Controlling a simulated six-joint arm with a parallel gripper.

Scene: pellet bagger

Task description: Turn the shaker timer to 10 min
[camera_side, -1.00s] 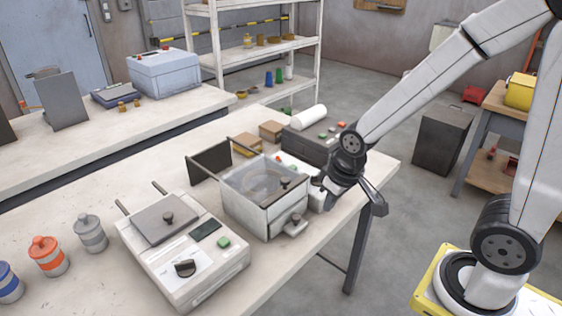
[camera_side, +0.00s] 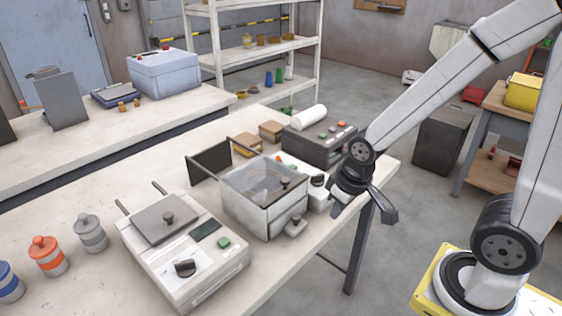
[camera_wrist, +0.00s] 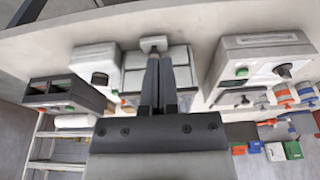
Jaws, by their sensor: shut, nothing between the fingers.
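A small white unit (camera_side: 319,200) with a dark round knob (camera_side: 318,181) stands beside the clear-topped box near the table's right edge. In the wrist view the white unit (camera_wrist: 93,58) and its dark knob (camera_wrist: 100,79) are left of my fingers. The larger white machine (camera_side: 172,275) at the front has another dark knob (camera_side: 184,267), also in the wrist view (camera_wrist: 283,70). No scale is readable, and I cannot tell for sure which knob is the shaker timer. My gripper (camera_side: 337,212) is shut and empty, just right of the small unit; its fingertips show in the wrist view (camera_wrist: 158,62).
The clear-topped box (camera_side: 262,200) with a front handle (camera_side: 294,227) stands between the two white units. A dark control box (camera_side: 320,142) with colored buttons is behind. Several lidded jars (camera_side: 48,255) stand at left. The table's front right edge is close to my gripper.

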